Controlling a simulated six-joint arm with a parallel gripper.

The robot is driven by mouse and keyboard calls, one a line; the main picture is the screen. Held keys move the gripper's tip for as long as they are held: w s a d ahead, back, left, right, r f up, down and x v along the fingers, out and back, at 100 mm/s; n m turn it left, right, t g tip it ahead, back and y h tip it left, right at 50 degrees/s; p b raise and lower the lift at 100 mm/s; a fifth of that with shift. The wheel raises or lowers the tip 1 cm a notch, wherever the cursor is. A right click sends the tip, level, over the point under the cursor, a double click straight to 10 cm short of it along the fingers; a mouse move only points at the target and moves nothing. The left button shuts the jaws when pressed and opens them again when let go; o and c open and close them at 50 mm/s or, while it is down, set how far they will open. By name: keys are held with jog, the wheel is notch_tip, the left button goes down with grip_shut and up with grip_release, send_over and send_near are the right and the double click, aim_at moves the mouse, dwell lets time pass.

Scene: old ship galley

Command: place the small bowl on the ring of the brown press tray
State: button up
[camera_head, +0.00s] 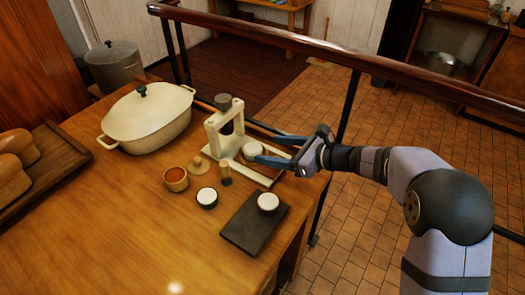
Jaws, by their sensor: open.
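The press (213,130), a cream frame with a dark plunger, stands near the table's far right edge. Its low base reaches toward my gripper; the brown tray surface (259,171) there is partly covered. A small pale round bowl (252,148) sits at the press base, between the two blue fingers of my gripper (255,147). The fingers are open around it; I cannot tell whether they touch it. The ring is not clearly visible, so I cannot tell whether the bowl rests on it.
A dark slab (240,232) holds a white-topped cup (268,201); a similar cup (207,197) stands left of it. A wooden pot (176,179), wooden lid (199,166) and small wooden tool (225,174) are near. A cream casserole (148,122) and railing (400,70) lie beyond. Front table is clear.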

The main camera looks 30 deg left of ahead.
jog(key=b+v, duration=0.1)
jog(key=v, duration=0.5)
jog(key=w+d+m+t+h, duration=0.3)
jog(key=w+d+m+t, duration=0.6)
jog(key=m, duration=0.5)
jog(key=w+d+f+m+h, duration=0.1)
jog(key=d+f+m+h, duration=0.2)
jog(key=d+m+h, duration=1.05)
jog(key=s+d+f+m+g+y, duration=0.1)
jog(key=s+d+f+m+g, duration=0.15)
jog(key=s+d+m, duration=0.55)
jog(key=s+d+f+m+g+y, duration=0.1)
jog(key=s+d+f+m+g, duration=0.1)
jog(key=s+d+f+m, duration=0.5)
jog(key=s+d+m+g, duration=0.2)
jog(key=s+m+g, duration=0.2)
jog(key=s+m, duration=0.7)
jog(key=shift+s+y, duration=0.45)
jog(key=shift+s, duration=0.6)
